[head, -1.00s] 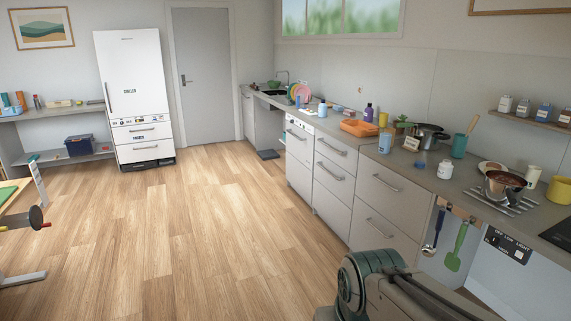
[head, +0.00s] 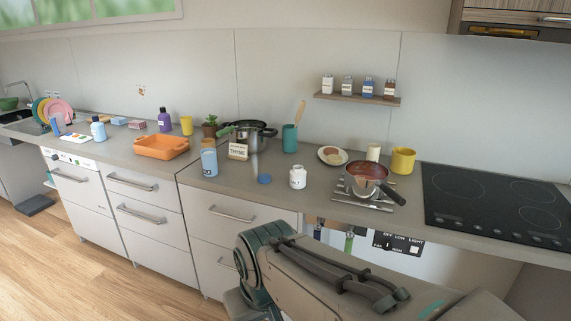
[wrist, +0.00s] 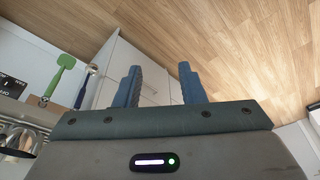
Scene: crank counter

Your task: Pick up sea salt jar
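A white jar (head: 298,177) with a small dark label stands upright near the counter's front edge; I cannot read its label. Several small labelled jars stand on the wall shelf, among them a white-labelled one (head: 327,84) and a blue one (head: 368,89); their labels are too small to read, so I cannot tell which is the sea salt jar. My gripper (wrist: 160,86) is open and empty in the wrist view, with two blue fingers apart above the floor and drawer fronts. My arm shows low in the head view, but the fingers are not visible there.
On the counter (head: 225,185) a blue lid (head: 264,179), a blue cup (head: 209,162) and a small sign (head: 238,151) are left of the white jar. A saucepan (head: 366,178) on a rack is to its right. The wall shelf (head: 357,98) is above.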

